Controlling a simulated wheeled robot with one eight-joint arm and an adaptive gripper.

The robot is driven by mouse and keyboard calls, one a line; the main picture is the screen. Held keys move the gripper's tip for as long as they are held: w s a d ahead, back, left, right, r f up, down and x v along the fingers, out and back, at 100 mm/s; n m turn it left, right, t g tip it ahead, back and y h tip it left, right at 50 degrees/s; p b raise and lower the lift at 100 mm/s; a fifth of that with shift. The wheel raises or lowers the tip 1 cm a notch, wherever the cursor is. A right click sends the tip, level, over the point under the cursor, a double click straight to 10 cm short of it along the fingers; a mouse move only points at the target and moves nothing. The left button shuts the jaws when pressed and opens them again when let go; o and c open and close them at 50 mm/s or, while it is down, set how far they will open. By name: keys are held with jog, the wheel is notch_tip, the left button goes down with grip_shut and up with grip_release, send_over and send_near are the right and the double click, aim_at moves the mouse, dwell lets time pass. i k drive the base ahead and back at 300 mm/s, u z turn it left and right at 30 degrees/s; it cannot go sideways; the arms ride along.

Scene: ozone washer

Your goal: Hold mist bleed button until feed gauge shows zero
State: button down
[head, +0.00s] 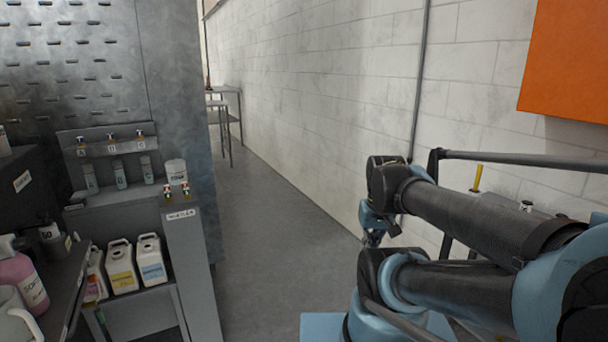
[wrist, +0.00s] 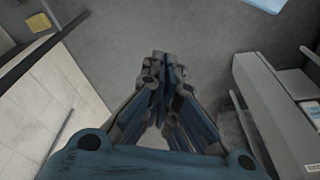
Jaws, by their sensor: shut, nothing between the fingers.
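My gripper (head: 373,238) is shut and empty. It hangs over open floor near the white block wall, to the right of the equipment in the head view. In the wrist view its fingertips (wrist: 163,62) meet above bare grey floor. I cannot make out a mist bleed button or a feed gauge in either view. A grey metal unit (head: 180,110) stands at the left, with a grey stand in front bearing a small label plate (head: 181,214) and small brass-and-red fittings (head: 177,190). My gripper is well apart from it.
Jugs (head: 151,259) stand on a low shelf at the left, near a pink bottle (head: 22,278). Small bottles (head: 120,173) stand on a grey shelf. The block wall (head: 330,100) bounds the right. The floor aisle (head: 270,210) between is clear. A far table (head: 226,92) stands beyond.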

aim_at(92, 279)
jog(key=u, duration=2.15)
jog(key=k, duration=0.4)
jog(key=u, duration=0.35)
jog(key=i, duration=0.5)
jog(key=z, duration=0.45)
